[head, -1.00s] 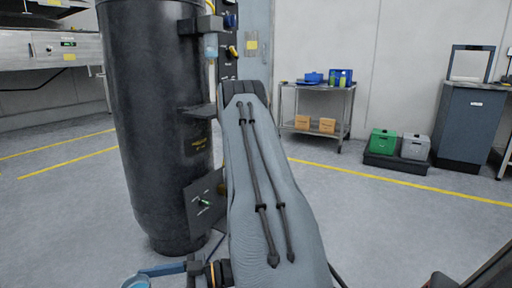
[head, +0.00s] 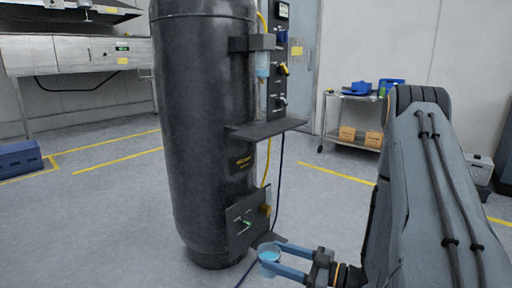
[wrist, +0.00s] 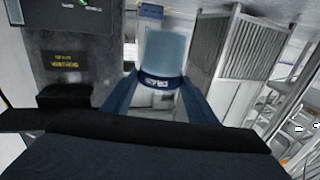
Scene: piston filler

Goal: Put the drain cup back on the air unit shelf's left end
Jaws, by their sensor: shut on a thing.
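The drain cup (head: 268,254) is a small translucent blue cup, low in the head view near the foot of the black tank. My gripper (head: 277,264) is shut on it, with a blue finger on each side. In the wrist view the cup (wrist: 165,52) stands out between the fingers, a dark blue band with lettering around it. The air unit shelf (head: 262,129) is a dark flat plate on the tank's right side, well above the cup. Its top looks bare. The filter unit (head: 262,62) hangs above the shelf.
The black tank (head: 205,130) stands left of my arm. A panel with a valve (head: 247,222) juts out low beside the cup. A yellow hose (head: 267,165) and a dark cable run down behind the shelf. A cart (head: 350,120) stands farther back.

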